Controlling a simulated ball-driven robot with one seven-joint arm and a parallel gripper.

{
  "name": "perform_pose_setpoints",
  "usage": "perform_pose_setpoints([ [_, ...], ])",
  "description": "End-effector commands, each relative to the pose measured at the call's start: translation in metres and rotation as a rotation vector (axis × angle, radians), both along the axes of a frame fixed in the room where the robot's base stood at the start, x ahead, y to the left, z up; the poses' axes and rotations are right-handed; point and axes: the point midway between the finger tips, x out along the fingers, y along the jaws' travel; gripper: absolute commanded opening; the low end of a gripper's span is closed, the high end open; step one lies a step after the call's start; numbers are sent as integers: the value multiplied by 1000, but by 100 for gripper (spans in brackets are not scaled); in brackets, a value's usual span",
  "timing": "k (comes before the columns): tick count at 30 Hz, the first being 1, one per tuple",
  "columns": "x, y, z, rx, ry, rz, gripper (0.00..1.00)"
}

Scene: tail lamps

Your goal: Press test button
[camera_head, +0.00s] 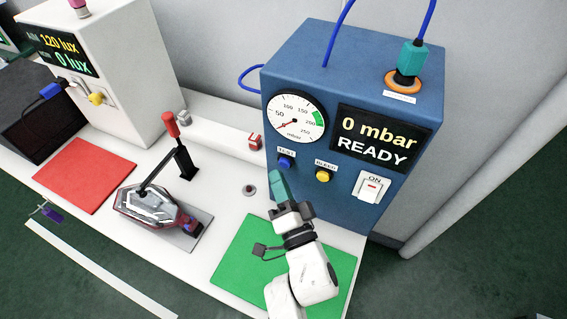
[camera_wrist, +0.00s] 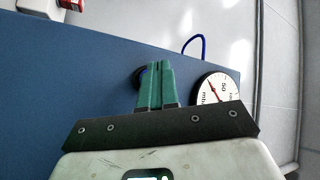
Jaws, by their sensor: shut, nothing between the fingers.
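The blue test box (camera_head: 340,60) stands at the back right and its screen (camera_head: 378,138) reads "0 mbar READY". The blue button (camera_head: 285,163) under a label that seems to read "TEST" is on its front, left of the yellow button (camera_head: 322,175). My gripper (camera_head: 277,180) is shut and empty, its teal fingertips just below the blue button in the head view. In the wrist view, my gripper (camera_wrist: 158,66) points at the blue panel. The blue button (camera_wrist: 144,71) shows there partly hidden behind the fingers. I cannot tell whether they touch it.
A dial gauge (camera_head: 296,117) and an ON switch (camera_head: 372,187) share the panel. A tail lamp (camera_head: 152,204) lies in a fixture with a red-handled clamp (camera_head: 171,124) to the left. A green mat (camera_head: 240,262) lies beneath my arm; a red mat (camera_head: 82,175) is farther left.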

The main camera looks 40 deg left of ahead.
Motion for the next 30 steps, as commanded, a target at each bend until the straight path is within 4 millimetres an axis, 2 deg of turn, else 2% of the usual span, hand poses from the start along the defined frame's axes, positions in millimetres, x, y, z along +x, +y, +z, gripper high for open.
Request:
perform_pose_setpoints([
  [30,8,2,1,0,0,0,0],
])
